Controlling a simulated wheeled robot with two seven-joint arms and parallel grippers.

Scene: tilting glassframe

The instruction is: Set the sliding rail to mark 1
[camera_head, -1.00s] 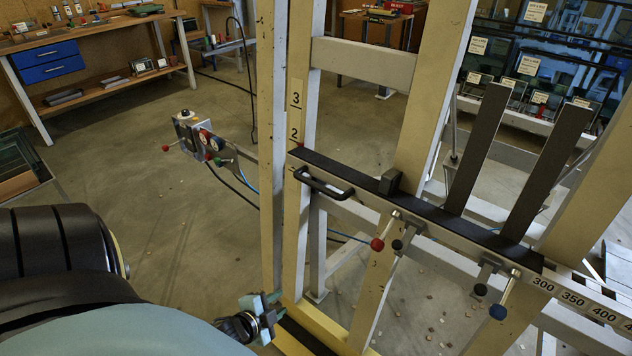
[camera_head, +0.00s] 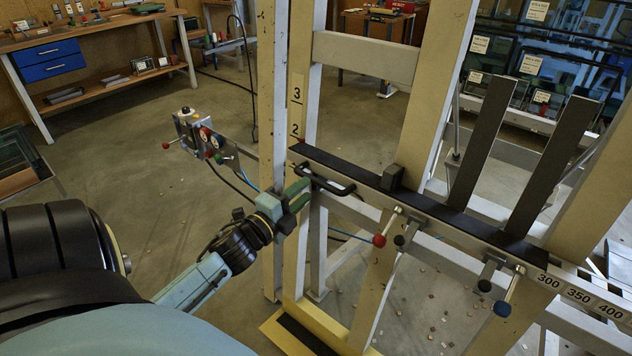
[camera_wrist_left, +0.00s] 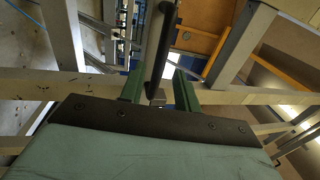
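The sliding rail (camera_head: 430,212) is a long bar with a dark top, crossing the frame posts. Its left end, with a small red pointer, sits just below mark 2 (camera_head: 295,129) on the pale scale; mark 3 (camera_head: 296,96) is above. Mark 1 is not visible. A black bar handle (camera_head: 326,184) is fixed to the rail's front near that end. My left gripper (camera_head: 298,195) is at the handle's left end, fingers open. In the left wrist view the handle (camera_wrist_left: 164,45) shows between the two green fingers (camera_wrist_left: 158,88), with gaps on both sides. My right gripper is not in view.
Red-knobbed (camera_head: 379,240) and blue-knobbed (camera_head: 502,309) clamp levers stick out from the rail. Two dark uprights (camera_head: 480,145) rise from it. A control box with buttons (camera_head: 203,138) stands left of the frame. The floor at left is mostly free.

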